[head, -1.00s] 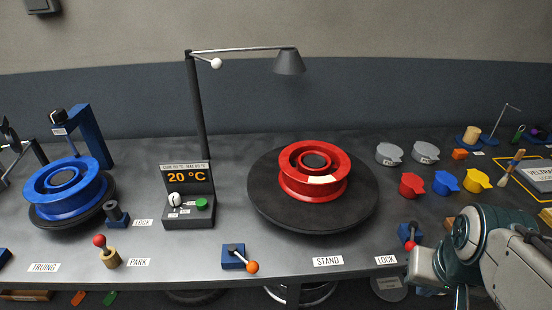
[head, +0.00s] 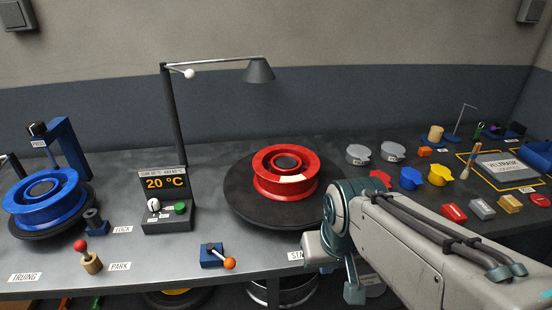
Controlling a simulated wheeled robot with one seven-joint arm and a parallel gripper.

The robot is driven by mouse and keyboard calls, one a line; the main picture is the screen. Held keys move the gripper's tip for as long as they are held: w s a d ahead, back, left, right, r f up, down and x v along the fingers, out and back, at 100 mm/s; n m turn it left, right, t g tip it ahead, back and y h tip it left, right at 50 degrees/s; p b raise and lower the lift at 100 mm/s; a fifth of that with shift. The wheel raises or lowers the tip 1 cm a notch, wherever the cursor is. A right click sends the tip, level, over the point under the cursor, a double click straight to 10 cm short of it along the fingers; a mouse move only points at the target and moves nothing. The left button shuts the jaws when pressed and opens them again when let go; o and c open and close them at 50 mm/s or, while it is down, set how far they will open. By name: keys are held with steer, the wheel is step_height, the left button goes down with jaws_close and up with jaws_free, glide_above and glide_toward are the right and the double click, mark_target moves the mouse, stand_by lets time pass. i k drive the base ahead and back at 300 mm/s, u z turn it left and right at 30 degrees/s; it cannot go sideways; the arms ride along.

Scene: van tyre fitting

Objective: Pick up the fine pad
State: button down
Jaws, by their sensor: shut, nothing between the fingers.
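Small block-shaped pads lie in a row at the right of the bench in the head view: a red one (head: 454,212), a grey one (head: 482,208), a gold one (head: 510,202) and another red one (head: 540,200) at the right. Their print is too small to read, so I cannot tell which is the fine pad. My gripper (head: 354,292) points down at the front edge of the bench, left of the pads and well apart from them. It is shut and empty, partly hidden by my wrist.
A red wheel rim (head: 267,188) lies on the black round stand (head: 240,205). Grey, blue and yellow lidded pots (head: 411,178) stand behind my arm. A lever with an orange knob (head: 229,263) stands at the front.

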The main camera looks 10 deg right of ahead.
mark_target(481, 208)
steer(key=z, duration=2.15)
steer(key=k, duration=0.55)
steer(key=z, duration=0.85)
steer(key=i, duration=1.35)
steer(key=u, duration=0.8)
steer(key=i, duration=0.8)
steer(key=u, duration=1.3)
steer(key=i, duration=0.35)
steer(key=u, duration=0.3)
